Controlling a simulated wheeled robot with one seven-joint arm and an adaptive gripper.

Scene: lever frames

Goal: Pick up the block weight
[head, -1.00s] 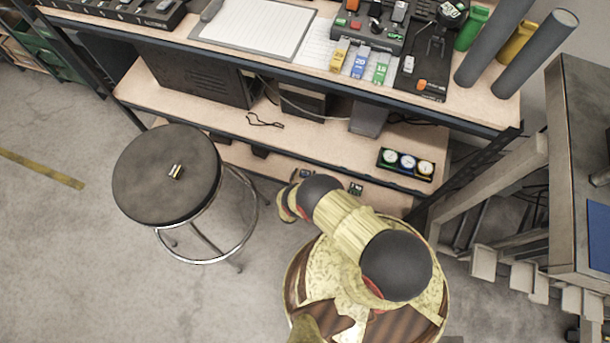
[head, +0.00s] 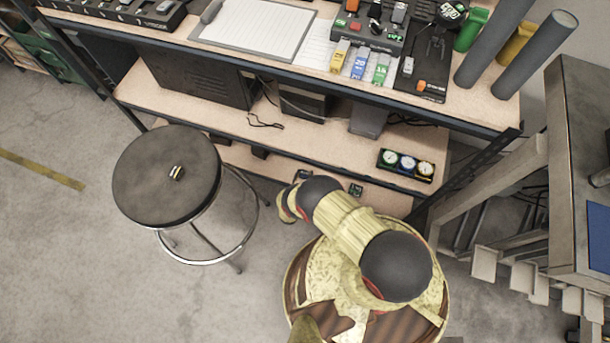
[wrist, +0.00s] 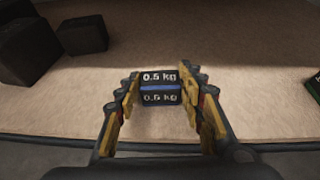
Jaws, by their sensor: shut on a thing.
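The block weight (wrist: 160,94) is a small black block with a blue band and white "0.5 kg" lettering on two faces. In the wrist view it sits between the two yellow and dark fingers of my gripper (wrist: 162,80), which is shut on it. Pale wooden shelf board (wrist: 240,105) lies behind and below the block. I cannot tell whether the block touches the board. In the head view my arm reaches toward the low shelf, and the fingers and the block cannot be made out clearly there.
Black boxes (wrist: 82,35) stand at the upper left in the wrist view. A dark item with a green edge (wrist: 314,86) is at the right. In the head view, a middle shelf (head: 290,130) overhangs the low one. A round stool (head: 150,190) stands left of my arm.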

